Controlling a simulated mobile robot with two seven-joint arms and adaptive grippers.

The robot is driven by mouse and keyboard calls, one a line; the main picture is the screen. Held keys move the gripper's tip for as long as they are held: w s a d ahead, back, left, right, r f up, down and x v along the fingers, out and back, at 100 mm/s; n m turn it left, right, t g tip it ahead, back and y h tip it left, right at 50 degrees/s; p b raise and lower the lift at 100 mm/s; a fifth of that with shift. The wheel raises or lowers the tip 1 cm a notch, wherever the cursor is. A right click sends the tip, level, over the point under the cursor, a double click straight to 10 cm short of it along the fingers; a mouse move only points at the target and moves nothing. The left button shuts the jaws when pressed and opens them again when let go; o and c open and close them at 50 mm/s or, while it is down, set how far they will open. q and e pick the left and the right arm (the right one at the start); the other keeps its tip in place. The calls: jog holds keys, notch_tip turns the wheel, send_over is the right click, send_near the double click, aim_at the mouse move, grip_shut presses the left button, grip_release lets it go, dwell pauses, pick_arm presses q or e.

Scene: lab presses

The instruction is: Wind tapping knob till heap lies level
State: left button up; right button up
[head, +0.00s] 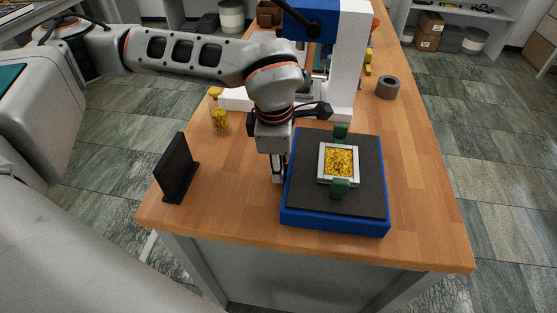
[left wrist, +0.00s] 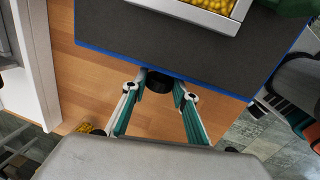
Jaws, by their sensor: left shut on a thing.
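A square white-rimmed tray (head: 323,165) filled with yellow pellets (head: 340,162) sits on the dark top of a blue-sided tapping plate (head: 340,222). Green blocks (head: 341,131) hold it at its far and near sides. Part of the tray shows in the left wrist view (left wrist: 185,12). My left gripper (head: 278,178) points down beside the plate's left side. In the left wrist view, its fingers (left wrist: 160,84) are shut on a black knob (left wrist: 158,85) at the plate's side. The knob is hidden in the head view. My right gripper is not in view.
A black upright panel (head: 176,168) stands at the table's left edge. A blue and white press (head: 345,50) stands behind the plate. A clear cup of yellow pellets (head: 219,120) is at the back left, and a grey ring (head: 387,87) at the right. The front right wood is clear.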

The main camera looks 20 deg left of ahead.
pick_arm(q)
jog(key=shift+s+t+y+b, duration=0.1)
jog(key=shift+t+y+b, duration=0.2)
jog(key=shift+t, duration=0.7)
jog(key=o, duration=1.1)
jog(key=v, duration=1.2)
